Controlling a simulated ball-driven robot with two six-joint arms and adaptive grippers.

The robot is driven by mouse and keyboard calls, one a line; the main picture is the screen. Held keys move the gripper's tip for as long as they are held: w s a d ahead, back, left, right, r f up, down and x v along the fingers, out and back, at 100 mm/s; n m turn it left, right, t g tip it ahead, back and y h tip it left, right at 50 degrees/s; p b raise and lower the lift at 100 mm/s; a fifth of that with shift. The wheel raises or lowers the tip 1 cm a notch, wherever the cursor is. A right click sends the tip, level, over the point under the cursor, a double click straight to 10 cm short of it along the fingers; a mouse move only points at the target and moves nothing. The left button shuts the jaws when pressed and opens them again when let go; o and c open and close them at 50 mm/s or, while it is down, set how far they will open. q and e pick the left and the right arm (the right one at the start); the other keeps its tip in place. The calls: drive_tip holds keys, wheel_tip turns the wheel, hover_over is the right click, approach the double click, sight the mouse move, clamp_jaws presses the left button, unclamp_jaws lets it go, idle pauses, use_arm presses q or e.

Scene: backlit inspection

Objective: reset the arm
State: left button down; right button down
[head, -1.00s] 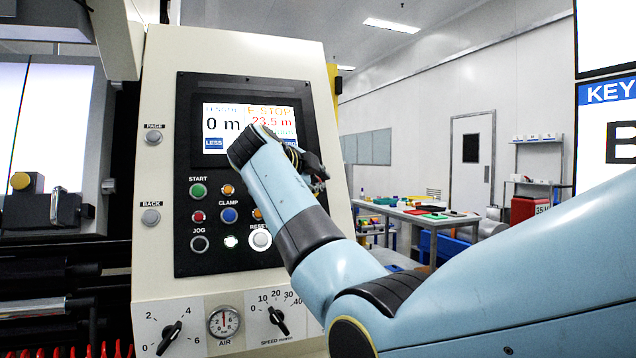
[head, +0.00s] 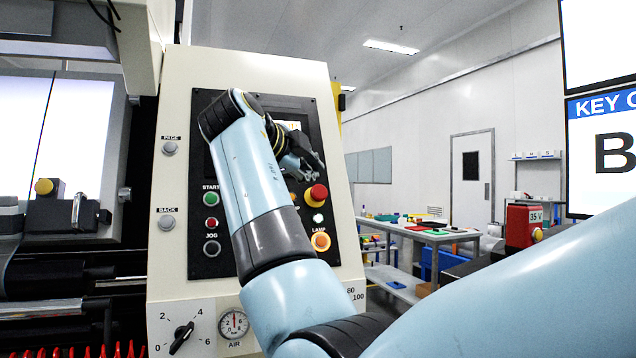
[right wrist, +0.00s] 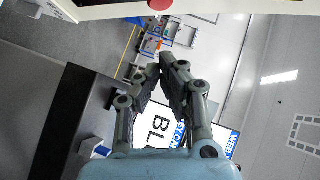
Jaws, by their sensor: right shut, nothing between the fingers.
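My right arm crosses the machine's control panel (head: 225,258) in the head view and hides most of its screen. My right gripper (head: 318,170) is in front of the panel's right side, just above a red mushroom button (head: 317,194). In the right wrist view the gripper (right wrist: 160,62) has its fingertips together with nothing between them. Whether it touches the panel cannot be told. My left gripper is not in view.
A dial (head: 182,338) and an air gauge (head: 233,324) sit low on the machine. A workbench (head: 425,233) with coloured items stands behind at right. A KEY sign (head: 606,150) hangs at far right. A red box marked 35 V (head: 522,225) stands below it.

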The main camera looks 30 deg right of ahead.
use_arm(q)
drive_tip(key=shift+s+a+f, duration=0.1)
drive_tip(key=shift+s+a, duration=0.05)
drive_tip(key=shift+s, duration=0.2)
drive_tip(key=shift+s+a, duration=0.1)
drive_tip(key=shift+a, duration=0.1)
